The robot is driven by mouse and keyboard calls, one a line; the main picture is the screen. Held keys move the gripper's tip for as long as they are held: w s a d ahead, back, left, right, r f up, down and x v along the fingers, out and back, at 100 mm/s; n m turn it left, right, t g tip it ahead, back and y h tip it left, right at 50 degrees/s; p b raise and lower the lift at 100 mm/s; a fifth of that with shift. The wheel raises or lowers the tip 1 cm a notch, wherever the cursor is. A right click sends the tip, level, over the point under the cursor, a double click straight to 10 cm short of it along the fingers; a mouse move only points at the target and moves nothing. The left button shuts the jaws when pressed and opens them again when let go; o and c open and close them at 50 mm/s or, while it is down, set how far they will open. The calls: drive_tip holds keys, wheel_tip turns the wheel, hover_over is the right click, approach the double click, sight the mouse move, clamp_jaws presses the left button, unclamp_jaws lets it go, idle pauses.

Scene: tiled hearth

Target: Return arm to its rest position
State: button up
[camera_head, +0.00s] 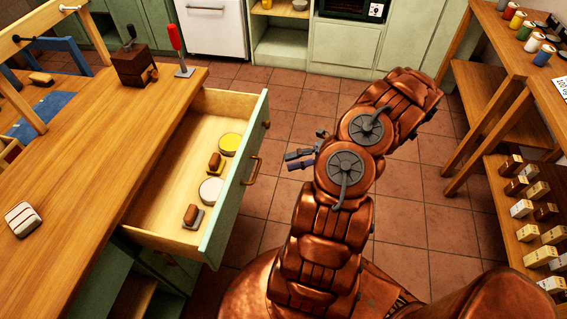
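My copper-coloured arm rises from my base at the bottom of the view and folds back at two round grey-capped joints. My gripper (299,159) shows as small dark fingers pointing left, just left of those joints. It is over the tiled floor, a short way right of the open drawer (238,190), and apart from it. The two fingers look spread with nothing visible between them. The rest of the gripper and the wrist are partly hidden behind the arm links.
The open drawer holds two round tins and two wooden-handled tools. A wooden counter (85,185) at left bears a grinder (133,66), a red-handled tool (176,45) and a white striped block (22,219). Wooden shelves (500,50) with jars and boxes stand right. Tiled floor (285,100) is clear behind.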

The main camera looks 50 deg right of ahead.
drive_tip(key=shift+s+d, duration=0.1)
idle(0.6)
drive_tip(key=w+a+r+n+g+h, duration=0.1)
drive_tip(key=a+r+n+g, duration=0.4)
drive_tip(key=a+r+n, duration=0.4)
drive_tip(key=w+a+r+n+g+h, duration=0.1)
drive_tip(key=a+r+n+g, duration=0.55)
drive_tip(key=a+n, duration=0.45)
drive_tip(key=s+a+r+n+g+h, duration=0.2)
drive_tip(key=s+a+r+n+h, duration=0.4)
drive_tip(key=n, duration=0.5)
drive_tip(key=s+a+n+t+h, duration=0.1)
drive_tip(key=s+n+h, duration=0.1)
drive_tip(key=s+n, duration=0.3)
drive_tip(key=s+r+n+t+h, duration=0.1)
drive_tip(key=s+n+h, duration=0.1)
drive_tip(key=s+n, duration=0.3)
drive_tip(key=n, duration=0.3)
drive_tip(key=shift+s+a+r+h, duration=0.25)
drive_tip(key=shift+s+a+h, duration=0.1)
drive_tip(key=shift+s+h, duration=0.05)
